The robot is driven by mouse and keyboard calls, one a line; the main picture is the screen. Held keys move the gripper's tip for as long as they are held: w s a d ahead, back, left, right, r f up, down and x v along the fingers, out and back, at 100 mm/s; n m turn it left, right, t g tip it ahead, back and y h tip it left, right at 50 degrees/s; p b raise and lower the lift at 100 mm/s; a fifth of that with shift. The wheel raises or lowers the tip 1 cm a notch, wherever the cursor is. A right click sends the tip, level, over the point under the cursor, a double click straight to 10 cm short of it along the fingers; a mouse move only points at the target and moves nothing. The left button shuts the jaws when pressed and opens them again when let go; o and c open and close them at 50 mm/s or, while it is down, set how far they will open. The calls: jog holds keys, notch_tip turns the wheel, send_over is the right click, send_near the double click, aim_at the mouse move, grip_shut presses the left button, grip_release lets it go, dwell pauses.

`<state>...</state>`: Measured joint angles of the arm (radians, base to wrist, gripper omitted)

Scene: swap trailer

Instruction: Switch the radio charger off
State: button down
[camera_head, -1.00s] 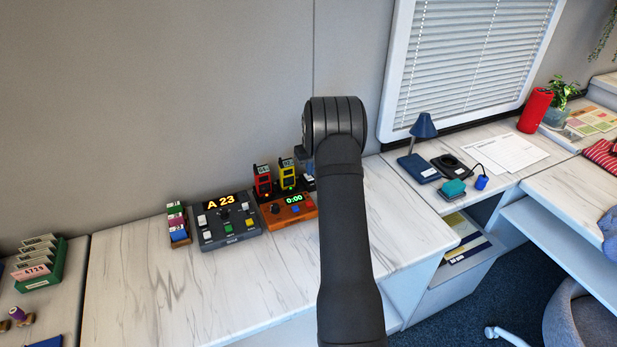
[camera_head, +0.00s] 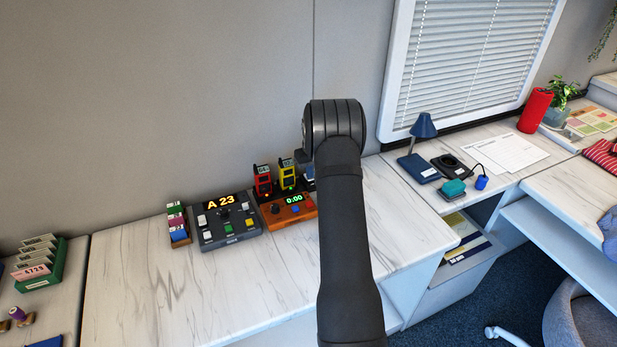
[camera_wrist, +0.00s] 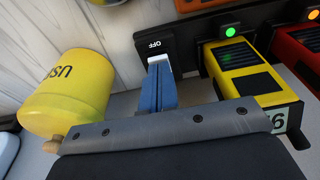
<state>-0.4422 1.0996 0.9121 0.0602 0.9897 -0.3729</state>
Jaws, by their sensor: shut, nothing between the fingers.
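The radio charger (camera_wrist: 190,35) is a dark bar across the top of the wrist view. A yellow radio (camera_wrist: 245,70) with a green light and a red radio (camera_wrist: 300,45) with an orange light stand in it. They also show in the head view, the yellow one (camera_head: 287,174) right of the red one (camera_head: 263,181). At the charger's left end is a black switch housing (camera_wrist: 155,46) marked OFF, with a pale part below the lettering. My gripper (camera_wrist: 159,80) has its blue fingers together, right at this pale part. I cannot tell whether they touch it. My arm hides the fingers in the head view.
A yellow container (camera_wrist: 70,92) lies close left of my fingers in the wrist view. In the head view, an orange timer (camera_head: 289,211) and a grey A 23 panel (camera_head: 226,221) stand before and left of the charger. The front counter (camera_head: 150,285) is clear.

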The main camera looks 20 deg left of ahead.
jog(key=shift+f, duration=0.2)
jog(key=shift+r, duration=3.55)
jog(key=shift+f, duration=0.1)
notch_tip(320, 180, down, 7)
